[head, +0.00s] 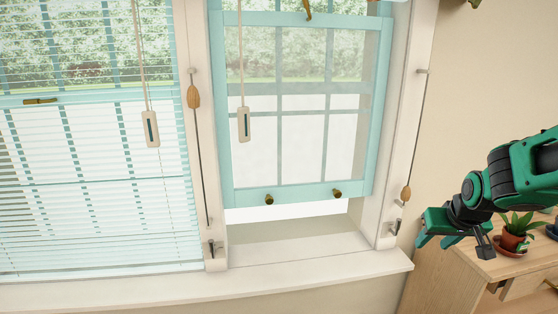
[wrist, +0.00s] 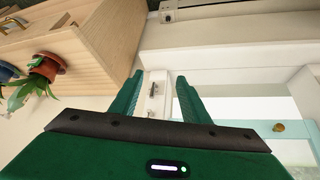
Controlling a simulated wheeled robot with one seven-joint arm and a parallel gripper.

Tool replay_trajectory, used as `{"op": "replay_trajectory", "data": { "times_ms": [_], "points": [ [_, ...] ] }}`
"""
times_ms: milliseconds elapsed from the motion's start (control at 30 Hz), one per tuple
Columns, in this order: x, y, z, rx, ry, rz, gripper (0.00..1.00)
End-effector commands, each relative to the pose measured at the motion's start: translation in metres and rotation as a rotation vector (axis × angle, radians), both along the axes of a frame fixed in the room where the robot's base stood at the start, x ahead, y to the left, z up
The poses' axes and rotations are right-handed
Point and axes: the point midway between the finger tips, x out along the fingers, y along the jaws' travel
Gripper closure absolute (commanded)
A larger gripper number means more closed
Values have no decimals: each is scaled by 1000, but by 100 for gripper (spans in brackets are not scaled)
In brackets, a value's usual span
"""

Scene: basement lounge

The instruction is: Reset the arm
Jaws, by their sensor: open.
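My green and black arm reaches in from the right of the head view. My gripper (head: 452,240) hangs in front of the wall and wooden cabinet, right of the window frame. In the wrist view its two green fingers (wrist: 158,95) are spread apart with nothing between them. Beyond the fingers is the white window frame (wrist: 153,95) with a small metal hook. The gripper looks apart from the frame and the cabinet.
The right window sash (head: 300,194) is raised a little above its sill (head: 300,268). Blinds (head: 95,180) cover the left window. A wooden cabinet (head: 450,285) at the lower right bears a potted plant (head: 514,240) close to my arm. Pull cords hang by both windows.

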Motion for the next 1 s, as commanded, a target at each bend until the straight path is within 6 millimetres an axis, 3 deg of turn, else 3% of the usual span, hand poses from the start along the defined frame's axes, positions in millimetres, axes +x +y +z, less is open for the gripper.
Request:
{"op": "replay_trajectory", "data": {
  "times_ms": [33, 133, 300, 400, 500, 667, 1000],
  "points": [
    [-29, -9, 3, 12, 48, -41, 58],
    [-91, -21, 4, 47, 163, -129, 58],
    [-191, -23, 4, 127, 345, -266, 58],
    [-235, -18, 5, 174, 427, -326, 58],
    [-264, -12, 6, 207, 482, -365, 58],
    [-282, -7, 6, 230, 520, -388, 58],
    [-282, -7, 6, 230, 521, -388, 58]
  ]
}}
